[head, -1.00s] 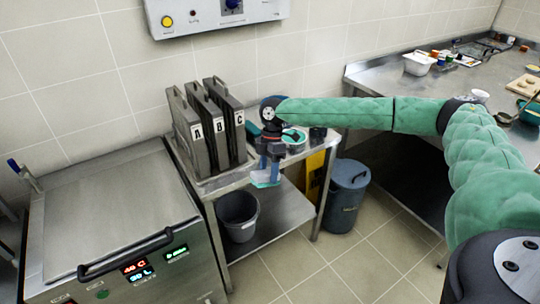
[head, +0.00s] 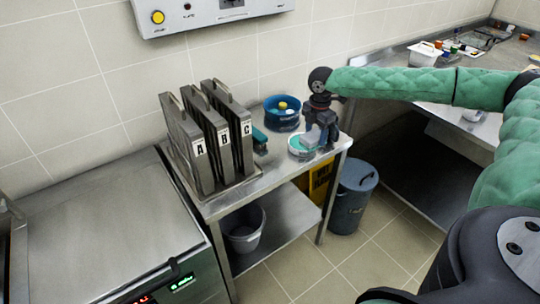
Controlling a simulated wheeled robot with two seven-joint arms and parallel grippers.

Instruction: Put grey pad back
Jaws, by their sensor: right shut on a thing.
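My right gripper (head: 320,138) points down over the right part of the small steel table (head: 270,182), just right of a shallow round dish (head: 302,155) with a pale teal top. It is shut on the grey pad, but the pad cannot be told clearly from the dark fingers and the dark shapes around them. I cannot tell whether the pad touches the table. My left gripper is not in view.
A blue bowl (head: 281,122) with a yellow item stands behind the dish. Upright metal plates A, B and C (head: 221,135) stand in a rack at left. A grey bucket (head: 243,228) is on the lower shelf; a lidded blue-grey bin (head: 352,200) stands right.

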